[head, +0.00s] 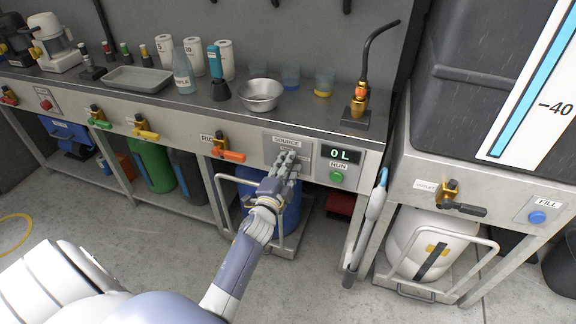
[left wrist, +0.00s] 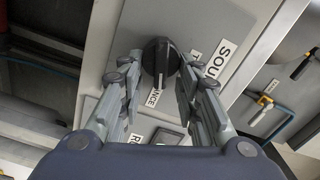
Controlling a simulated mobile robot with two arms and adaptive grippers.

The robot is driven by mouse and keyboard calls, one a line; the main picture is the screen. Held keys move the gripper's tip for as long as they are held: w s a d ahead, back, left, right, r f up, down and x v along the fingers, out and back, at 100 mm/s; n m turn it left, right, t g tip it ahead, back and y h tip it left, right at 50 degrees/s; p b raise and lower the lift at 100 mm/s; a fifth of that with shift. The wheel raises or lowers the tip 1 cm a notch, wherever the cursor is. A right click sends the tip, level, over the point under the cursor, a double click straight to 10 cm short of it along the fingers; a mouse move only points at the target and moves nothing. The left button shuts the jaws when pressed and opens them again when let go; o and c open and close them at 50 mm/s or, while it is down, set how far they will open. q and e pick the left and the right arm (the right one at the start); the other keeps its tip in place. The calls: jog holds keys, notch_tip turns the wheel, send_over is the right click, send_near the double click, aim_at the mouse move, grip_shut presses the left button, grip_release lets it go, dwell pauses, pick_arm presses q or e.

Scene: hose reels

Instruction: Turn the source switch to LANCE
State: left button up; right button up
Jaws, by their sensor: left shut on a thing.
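The source switch is a black knob (left wrist: 160,56) on a grey panel, under the SOURCE label (head: 286,142). In the left wrist view its white pointer line is turned toward the label reading LANCE (left wrist: 153,98). A second label, mostly hidden, sits to the knob's right. My left gripper (head: 286,162) is at the panel, and its two fingers (left wrist: 158,80) are shut on the knob from both sides. In the head view the gripper hides the knob. My right gripper is not in view.
Right of the switch are a display reading 0 L (head: 341,154) and a green RUN button (head: 337,176). An orange-handled valve (head: 228,155) is to the left. A steel bowl (head: 260,95) and bottles stand on the counter above. A wand (head: 375,208) hangs at the counter's right end.

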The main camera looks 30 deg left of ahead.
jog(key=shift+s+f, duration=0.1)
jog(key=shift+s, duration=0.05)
pick_arm(q)
jog(key=o, duration=1)
jog(key=shift+o, duration=0.2)
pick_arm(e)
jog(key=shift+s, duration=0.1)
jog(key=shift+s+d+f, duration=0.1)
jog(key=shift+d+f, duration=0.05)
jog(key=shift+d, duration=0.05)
pick_arm(q)
jog(key=v, duration=1.2)
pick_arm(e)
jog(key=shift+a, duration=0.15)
pick_arm(q)
jog(key=shift+f, duration=0.1)
